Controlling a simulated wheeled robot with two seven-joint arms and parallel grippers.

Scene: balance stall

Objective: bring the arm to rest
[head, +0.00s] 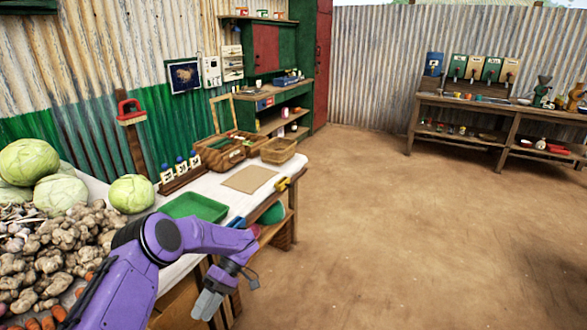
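My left arm is purple and comes in from the bottom left, bent over the front edge of the market table. My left gripper (208,304) hangs at the arm's end, pointing down, in front of the table's edge and below its top. Its grey fingers look close together, with nothing seen between them. It touches nothing that I can see. My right gripper is not in view.
The table (287,176) holds cabbages (30,160), a heap of roots (50,240), a green tray (194,206), a brown mat (249,179) and a wicker basket (278,151). A workbench (470,104) stands far right. The dirt floor (400,240) between is clear.

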